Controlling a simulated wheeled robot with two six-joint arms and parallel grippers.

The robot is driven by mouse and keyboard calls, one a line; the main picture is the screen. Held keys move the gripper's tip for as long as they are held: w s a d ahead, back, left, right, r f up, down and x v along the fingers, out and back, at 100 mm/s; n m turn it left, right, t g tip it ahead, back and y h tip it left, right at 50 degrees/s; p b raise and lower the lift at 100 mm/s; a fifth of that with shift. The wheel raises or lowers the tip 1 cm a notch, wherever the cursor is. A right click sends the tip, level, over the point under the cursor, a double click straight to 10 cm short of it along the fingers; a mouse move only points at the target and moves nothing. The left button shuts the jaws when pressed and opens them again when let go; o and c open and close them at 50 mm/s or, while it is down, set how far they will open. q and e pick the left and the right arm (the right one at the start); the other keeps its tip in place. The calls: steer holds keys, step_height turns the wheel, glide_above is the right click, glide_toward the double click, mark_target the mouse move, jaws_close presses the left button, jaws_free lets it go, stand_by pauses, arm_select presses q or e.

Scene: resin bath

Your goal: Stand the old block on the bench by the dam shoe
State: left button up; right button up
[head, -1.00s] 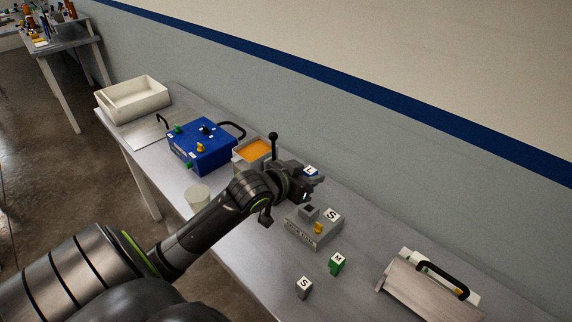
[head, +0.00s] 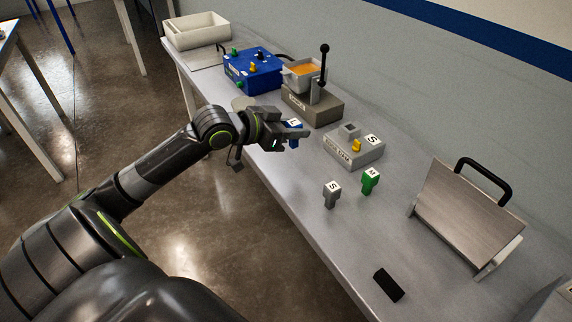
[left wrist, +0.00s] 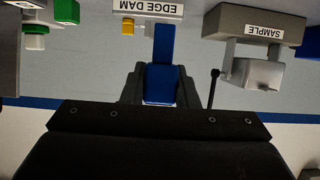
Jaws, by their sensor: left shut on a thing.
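My left gripper (head: 284,133) is shut on a blue block (head: 294,140) with a white top marked L. The block is upright, left of the grey dam shoe (head: 340,152), near the bench's front edge. I cannot tell whether its foot touches the bench (head: 300,185). The shoe carries a yellow knob and a white S mark, and reads EDGE DAM in the left wrist view (left wrist: 147,8). There the blue block (left wrist: 160,82) sits between the fingers. A grey S block (head: 331,197) and a green M block (head: 369,183) stand in front of the shoe. My right gripper is out of view.
Behind my gripper stands a grey sample base (head: 318,108) with an orange-filled cup (head: 303,72) and upright lever (head: 323,65). A blue box (head: 252,70) is farther back. A plate with a black handle (head: 468,205) and a black piece (head: 388,285) lie right.

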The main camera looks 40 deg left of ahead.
mark_target(290, 142)
arm_select(q)
step_height(290, 142, down, 4)
steer(key=shift+w+a+f, duration=0.1)
steer(key=shift+f, duration=0.1)
step_height(290, 142, down, 3)
steer(key=shift+f, duration=0.4)
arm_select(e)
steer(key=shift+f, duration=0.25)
arm_select(q)
steer(key=shift+f+b, duration=0.1)
steer(key=shift+b, duration=0.2)
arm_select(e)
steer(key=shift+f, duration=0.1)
arm_select(q)
steer(key=o, duration=1)
steer(key=shift+c, duration=0.2)
